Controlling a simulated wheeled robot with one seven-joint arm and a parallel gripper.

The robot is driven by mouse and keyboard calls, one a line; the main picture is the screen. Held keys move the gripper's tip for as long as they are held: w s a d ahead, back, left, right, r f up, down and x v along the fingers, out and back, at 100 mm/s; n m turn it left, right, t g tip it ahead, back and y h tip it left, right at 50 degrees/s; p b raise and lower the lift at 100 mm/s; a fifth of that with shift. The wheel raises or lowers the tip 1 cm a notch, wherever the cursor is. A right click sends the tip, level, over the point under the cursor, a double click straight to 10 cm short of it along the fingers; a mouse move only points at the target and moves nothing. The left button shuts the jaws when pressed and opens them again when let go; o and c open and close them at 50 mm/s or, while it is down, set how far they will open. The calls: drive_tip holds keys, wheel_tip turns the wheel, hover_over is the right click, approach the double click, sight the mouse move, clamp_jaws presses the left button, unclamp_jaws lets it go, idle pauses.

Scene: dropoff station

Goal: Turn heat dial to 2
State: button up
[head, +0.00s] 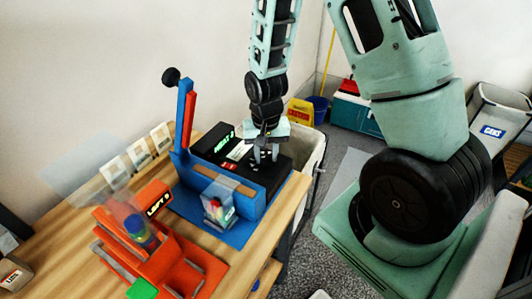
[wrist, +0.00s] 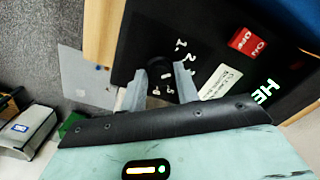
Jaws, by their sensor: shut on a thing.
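The heat dial (wrist: 160,67) is a dark round knob on the black top panel (wrist: 125,40) of the blue machine (head: 240,232). White marks, among them 1 and 2, sit around it in the wrist view. My gripper (head: 264,155) points down at the panel's right part in the head view. In the wrist view my gripper (wrist: 161,76) has one grey finger on each side of the dial, shut on it. The fingers partly hide the dial, and I cannot tell which mark it points to.
A red switch (wrist: 247,40) and a lit green display (wrist: 270,93) share the panel. A blue lever with a black ball (head: 171,76) rises at the machine's left. An orange machine (head: 155,240) and a clear box with coloured contents (head: 218,208) stand in front.

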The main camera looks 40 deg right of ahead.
sight(266, 157)
idle(0.3)
drive_tip(key=o, duration=1)
drive_tip(key=shift+c, duration=0.2)
wheel_tip(266, 157, up, 18)
drive_tip(key=shift+f+b, duration=0.25)
drive_tip(key=shift+b, duration=0.2)
